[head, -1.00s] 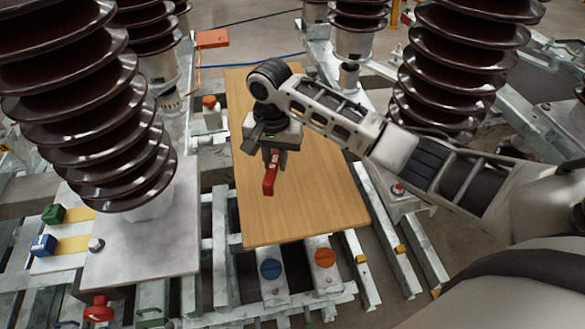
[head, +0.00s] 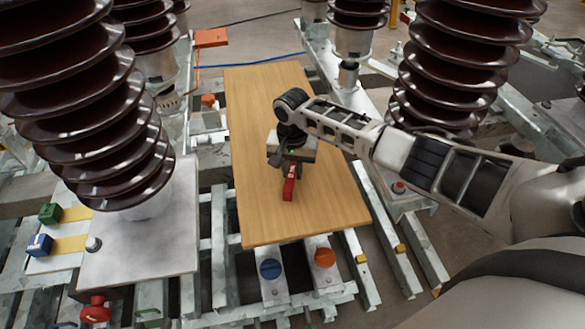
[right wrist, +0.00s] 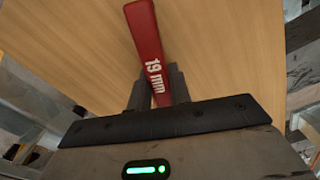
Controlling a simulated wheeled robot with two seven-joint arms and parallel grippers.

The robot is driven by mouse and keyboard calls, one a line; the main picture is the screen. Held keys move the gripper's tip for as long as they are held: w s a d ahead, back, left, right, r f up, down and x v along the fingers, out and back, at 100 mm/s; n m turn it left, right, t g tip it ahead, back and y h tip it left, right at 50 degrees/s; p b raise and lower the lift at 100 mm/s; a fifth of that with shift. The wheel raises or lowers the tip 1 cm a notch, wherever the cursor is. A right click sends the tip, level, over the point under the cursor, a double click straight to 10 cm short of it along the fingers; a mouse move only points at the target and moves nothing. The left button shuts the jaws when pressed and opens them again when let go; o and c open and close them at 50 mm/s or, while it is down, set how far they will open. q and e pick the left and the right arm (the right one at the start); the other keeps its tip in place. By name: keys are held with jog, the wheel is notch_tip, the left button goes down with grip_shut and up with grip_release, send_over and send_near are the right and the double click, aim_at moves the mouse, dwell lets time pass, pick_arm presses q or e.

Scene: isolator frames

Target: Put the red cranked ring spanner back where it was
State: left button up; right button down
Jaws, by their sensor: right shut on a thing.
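The red spanner (head: 289,188) is in my right gripper (head: 291,169), over the wooden board (head: 255,215). In the right wrist view the red spanner (right wrist: 146,40) shows a flat handle marked "19 mm". The fingers of my right gripper (right wrist: 158,88) are shut on it from both sides. Its far end points away from the gripper. The part behind the fingers is hidden. I cannot tell whether the spanner touches the board. My left gripper is not in view.
Large brown ribbed insulators (head: 90,120) stand left and right (head: 455,60) of the board. Most of the board is bare.

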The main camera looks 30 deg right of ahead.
aim_at(292, 168)
jog(key=c, duration=1.7)
grip_release()
jog(key=shift+f, duration=0.15)
jog(key=o, duration=0.4)
notch_tip(292, 168, up, 12)
jog(key=shift+r+p, duration=0.2)
jog(key=shift+p, duration=0.15)
